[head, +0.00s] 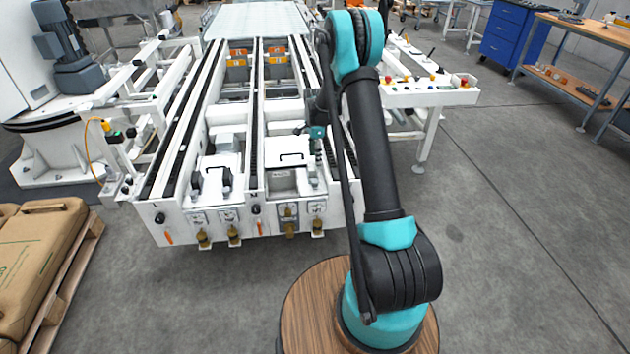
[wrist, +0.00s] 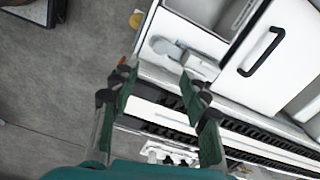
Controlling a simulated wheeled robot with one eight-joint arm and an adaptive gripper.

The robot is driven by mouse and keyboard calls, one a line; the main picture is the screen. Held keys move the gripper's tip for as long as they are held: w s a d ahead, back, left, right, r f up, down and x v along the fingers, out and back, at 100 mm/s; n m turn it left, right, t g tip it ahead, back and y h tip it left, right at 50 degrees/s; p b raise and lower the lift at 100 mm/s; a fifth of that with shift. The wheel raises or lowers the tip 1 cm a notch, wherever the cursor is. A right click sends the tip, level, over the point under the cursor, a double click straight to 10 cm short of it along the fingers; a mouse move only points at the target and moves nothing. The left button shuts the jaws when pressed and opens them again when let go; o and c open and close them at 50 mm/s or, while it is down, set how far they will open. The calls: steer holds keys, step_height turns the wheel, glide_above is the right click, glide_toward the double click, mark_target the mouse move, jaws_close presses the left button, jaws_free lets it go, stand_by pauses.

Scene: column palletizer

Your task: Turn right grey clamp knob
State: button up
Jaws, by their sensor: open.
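A grey clamp knob (wrist: 163,46) with a rounded end shows in the wrist view, beside a pale block on the white machine frame. My gripper (wrist: 157,70) is open, and its two fingers are spread just below the knob in that picture. Nothing is between the fingertips. I cannot tell the height gap to the knob. In the head view my gripper (head: 318,133) is over the right lane of the conveyor, with a small grey clamp (head: 312,170) below it. Dark clamp knobs (head: 226,181) stand in the left lane.
The white conveyor frame (head: 370,190) has raised rails on both sides of the lanes. A black handle (wrist: 262,52) on a white cover is right of the knob. Brass fittings (head: 290,225) line the front edge.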

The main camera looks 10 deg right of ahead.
mark_target(315, 181)
step_height(315, 181, down, 13)
steer(key=shift+f, duration=0.15)
steer(key=shift+c, duration=0.5)
jaws_close()
